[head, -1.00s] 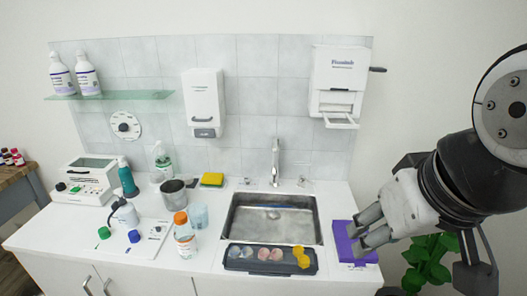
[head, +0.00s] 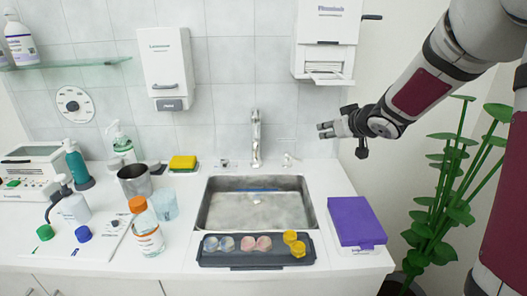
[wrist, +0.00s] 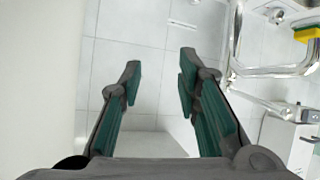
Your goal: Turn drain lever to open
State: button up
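The sink (head: 208,212) is in the middle of the counter, with a chrome faucet (head: 256,140) behind it. A small chrome fitting (head: 288,159) stands right of the faucet and another (head: 224,163) stands left of it; I cannot tell which is the drain lever. My gripper (head: 322,130) is in front of the tiled wall, above and right of the right fitting, apart from it. In the wrist view, my gripper (wrist: 160,85) has its two fingers spread with nothing between them, facing tiles. Chrome tubing (wrist: 290,68) shows there at the right.
A purple box (head: 352,218) lies right of the sink. A dark tray (head: 255,258) with several small items lies in front of it. White dispensers (head: 165,68) and (head: 327,40) hang on the wall. A yellow and green sponge (head: 183,162) and a metal cup (head: 134,181) stand left.

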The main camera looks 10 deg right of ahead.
aim_at(294, 158)
jog(key=w+f+y+b, duration=0.1)
jog(key=f, duration=0.3)
jog(key=w+f+y+b, duration=0.1)
jog(key=f+y, duration=0.1)
jog(key=f, duration=0.2)
jog(key=w+f+n+y+b, duration=0.1)
jog(key=w+f+y, duration=0.1)
jog(key=f, duration=0.2)
jog(key=shift+f, duration=0.15)
jog(key=shift+f+y+b, duration=0.4)
jog(key=shift+f+y, duration=0.1)
jog(key=shift+f, duration=0.05)
jog(key=b+x, duration=0.1)
jog(key=x, duration=0.6)
jog(key=shift+b, duration=0.3)
jog(key=shift+a, duration=0.2)
grip_shut()
